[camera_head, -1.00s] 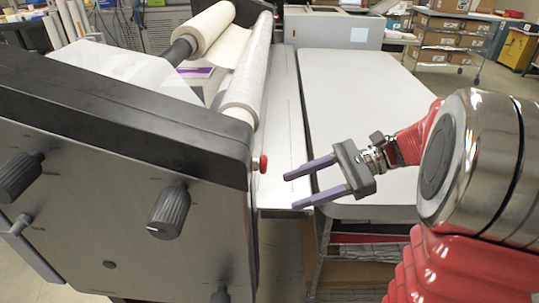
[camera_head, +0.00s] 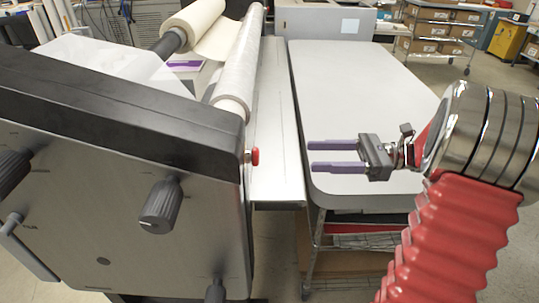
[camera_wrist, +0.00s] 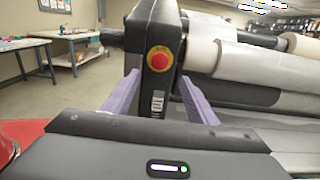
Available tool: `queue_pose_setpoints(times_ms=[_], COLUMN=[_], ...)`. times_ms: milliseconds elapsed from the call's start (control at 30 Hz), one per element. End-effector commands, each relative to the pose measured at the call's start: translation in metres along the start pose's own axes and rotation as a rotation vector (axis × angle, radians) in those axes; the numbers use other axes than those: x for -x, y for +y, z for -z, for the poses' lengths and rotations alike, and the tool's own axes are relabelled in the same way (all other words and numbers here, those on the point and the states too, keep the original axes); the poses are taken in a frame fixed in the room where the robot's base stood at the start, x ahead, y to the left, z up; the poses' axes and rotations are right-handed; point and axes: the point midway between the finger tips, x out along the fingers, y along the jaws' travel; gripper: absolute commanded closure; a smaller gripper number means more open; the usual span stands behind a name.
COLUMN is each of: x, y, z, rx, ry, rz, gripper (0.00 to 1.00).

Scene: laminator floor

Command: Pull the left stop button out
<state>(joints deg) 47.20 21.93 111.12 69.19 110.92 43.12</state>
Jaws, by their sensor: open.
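The red stop button (camera_head: 255,157) sticks out from the right side of the laminator's end housing in the head view. In the wrist view the stop button (camera_wrist: 160,60) is a red round head on a yellow plate, near the top of a dark upright panel. My gripper (camera_head: 308,157) is open, with two purple fingers pointing left at the button, a short gap to its right. In the wrist view my gripper (camera_wrist: 160,95) has its fingers spread to either side of the panel, with the button between and beyond them. Nothing is between the fingers.
The laminator's end housing (camera_head: 110,220) with dark knobs fills the left. White rollers (camera_head: 232,100) run away behind it. A grey table (camera_head: 350,90) lies beneath and behind my gripper. Shelves with boxes (camera_head: 440,35) stand far back right. The space between fingers and button looks clear.

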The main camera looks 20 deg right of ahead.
Motion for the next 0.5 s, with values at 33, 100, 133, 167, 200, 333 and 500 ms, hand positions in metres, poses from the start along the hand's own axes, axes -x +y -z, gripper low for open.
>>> queue_pose_setpoints(times_ms=[33,100,133,167,200,333,500], x=[-0.006,-0.014,-0.018,-0.023,-0.029,-0.049,-0.075], y=[0.000,0.001,0.001,0.001,0.001,0.001,0.001], z=[0.000,0.000,0.000,0.000,-0.001,0.000,0.000], rx=[0.000,0.000,0.000,0.000,0.001,0.000,0.000], ry=[0.000,0.001,0.001,0.001,0.001,0.001,0.001], rz=[-0.002,-0.004,-0.004,-0.003,-0.004,-0.005,-0.004], gripper=[0.48,0.48,0.48,0.48,0.48,0.48,0.48])
